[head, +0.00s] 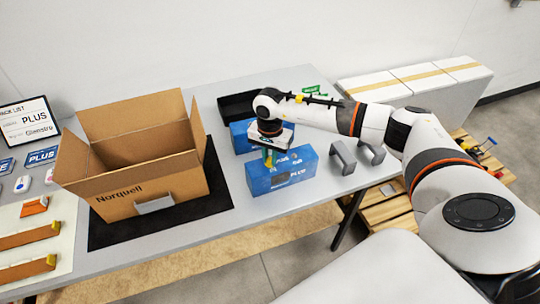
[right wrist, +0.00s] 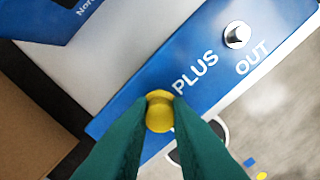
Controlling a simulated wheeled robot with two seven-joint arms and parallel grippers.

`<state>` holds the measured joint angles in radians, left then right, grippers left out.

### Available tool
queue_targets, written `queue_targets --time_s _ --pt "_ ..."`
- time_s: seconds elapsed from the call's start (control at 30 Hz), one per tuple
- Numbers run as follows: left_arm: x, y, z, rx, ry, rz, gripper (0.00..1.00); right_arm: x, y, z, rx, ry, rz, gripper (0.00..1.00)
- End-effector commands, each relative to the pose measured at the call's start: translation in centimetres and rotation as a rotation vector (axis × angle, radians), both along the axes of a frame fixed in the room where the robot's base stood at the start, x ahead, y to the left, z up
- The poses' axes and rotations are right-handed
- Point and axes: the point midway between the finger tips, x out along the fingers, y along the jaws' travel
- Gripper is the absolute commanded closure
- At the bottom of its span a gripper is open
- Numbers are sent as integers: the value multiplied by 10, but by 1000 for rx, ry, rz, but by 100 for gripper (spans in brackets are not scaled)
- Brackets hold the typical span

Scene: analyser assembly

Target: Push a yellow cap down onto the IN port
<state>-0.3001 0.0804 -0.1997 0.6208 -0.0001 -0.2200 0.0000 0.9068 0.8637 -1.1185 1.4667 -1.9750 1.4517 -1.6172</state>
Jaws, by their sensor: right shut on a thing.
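My right gripper (right wrist: 159,112) has green fingers shut on a yellow cap (right wrist: 159,110), seen in the right wrist view. The cap is over the blue top of the analyser (right wrist: 205,75), beside the word PLUS. The bare metal OUT port (right wrist: 237,35) stands at the upper right there. The IN port is not visible; the cap and fingers cover that area. I cannot tell whether the cap touches it. In the head view the right gripper (head: 269,157) points down at the blue analyser (head: 285,176) near the table's front edge. My left gripper is in neither view.
An open cardboard box (head: 150,180) stands on a black mat (head: 215,198) left of the analyser. Grey brackets (head: 343,157) stand to its right. Another blue unit (head: 240,136) and a black tray (head: 236,106) are behind. Cards and a sign are at far left.

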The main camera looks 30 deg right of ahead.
Motion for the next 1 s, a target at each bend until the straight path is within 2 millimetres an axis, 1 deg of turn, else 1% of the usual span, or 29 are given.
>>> queue_targets --time_s 0.1,0.13,0.27,0.3,0.63,1.0 --pt "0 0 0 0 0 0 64 0 0 0 -1 1 0 100" --pt "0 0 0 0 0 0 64 0 0 0 -1 1 0 81" --pt "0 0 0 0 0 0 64 0 0 0 -1 1 0 60" --pt "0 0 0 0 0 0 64 0 0 0 -1 1 0 58" --pt "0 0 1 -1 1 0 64 0 0 2 0 0 0 58" --pt "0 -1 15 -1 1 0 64 0 0 27 1 -1 -1 58"
